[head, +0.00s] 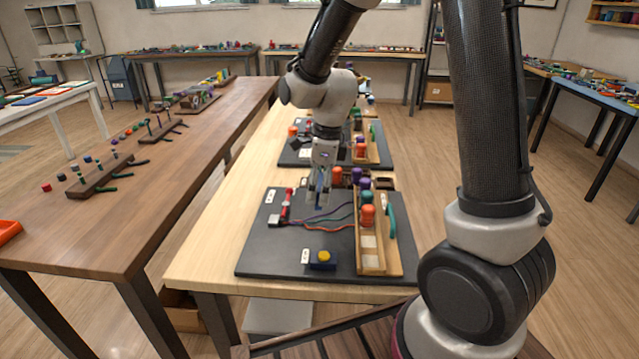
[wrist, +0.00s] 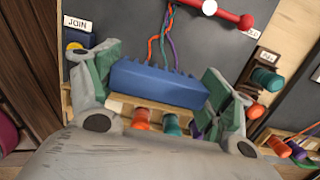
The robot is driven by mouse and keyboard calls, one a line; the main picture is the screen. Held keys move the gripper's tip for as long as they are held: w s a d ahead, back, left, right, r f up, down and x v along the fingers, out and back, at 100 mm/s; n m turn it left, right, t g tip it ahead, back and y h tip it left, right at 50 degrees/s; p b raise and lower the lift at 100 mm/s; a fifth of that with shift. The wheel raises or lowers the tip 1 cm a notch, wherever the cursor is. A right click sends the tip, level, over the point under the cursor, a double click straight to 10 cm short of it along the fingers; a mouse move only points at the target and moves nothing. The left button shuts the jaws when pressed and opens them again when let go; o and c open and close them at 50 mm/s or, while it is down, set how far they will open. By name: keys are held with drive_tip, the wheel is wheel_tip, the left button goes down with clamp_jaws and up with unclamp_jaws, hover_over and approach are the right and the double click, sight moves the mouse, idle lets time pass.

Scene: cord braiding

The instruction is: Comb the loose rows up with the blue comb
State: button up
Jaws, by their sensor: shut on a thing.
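My gripper (head: 321,185) is shut on the blue comb (wrist: 158,84); in the wrist view the comb spans between the green finger pads, teeth toward the cords. In the head view the comb (head: 318,199) is a small blue piece under the fingers, above the dark board. Purple, teal and orange-red cords (head: 322,220) run from the red bar (head: 286,206) to the wooden rack. In the wrist view the cords (wrist: 160,48) hang from the red bar (wrist: 212,10) toward the comb's teeth, apparently apart from them; loose rows cannot be made out.
The wooden rack (head: 370,262) holds orange, purple and teal bobbins (head: 367,216) right of the cords. A yellow button on a blue box (head: 323,258) sits at the board's front, beside a JOIN label (wrist: 77,24). Another similar board (head: 295,155) lies behind.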

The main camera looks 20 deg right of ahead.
drive_tip(key=shift+f, duration=3.85)
drive_tip(key=shift+a, duration=0.15)
drive_tip(key=shift+w+a, duration=0.4)
drive_tip(key=shift+a, duration=0.45)
drive_tip(key=shift+r, duration=0.1)
wheel_tip(320, 180, up, 9)
drive_tip(key=d, duration=0.1)
drive_tip(key=shift+s, duration=0.2)
drive_tip(key=shift+n, duration=0.3)
